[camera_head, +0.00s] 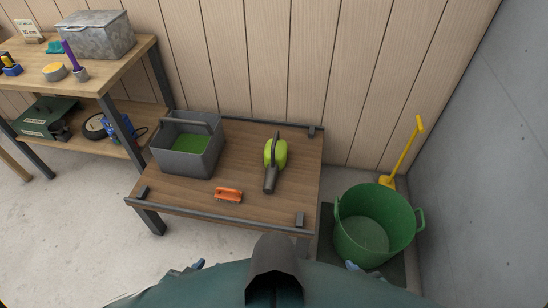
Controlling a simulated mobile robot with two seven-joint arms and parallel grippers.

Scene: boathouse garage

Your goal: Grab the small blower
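The small blower (274,160) lies on the low wooden table, right of its middle. It has a lime-green body at the back and a dark grey nozzle pointing toward me. Only small blue-grey parts of my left gripper (198,264) and my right gripper (352,266) show at the bottom edge, beside my teal body. Both are well short of the blower and apart from it. Their fingers are mostly hidden, so I cannot see whether they are open.
The low table (180,190) has raised dark rails. It also bears a grey caddy (185,160) with green inside and an orange tool (228,195). A green tub (375,226) and yellow-handled tool (405,152) stand right. A loaded workbench (110,75) stands left.

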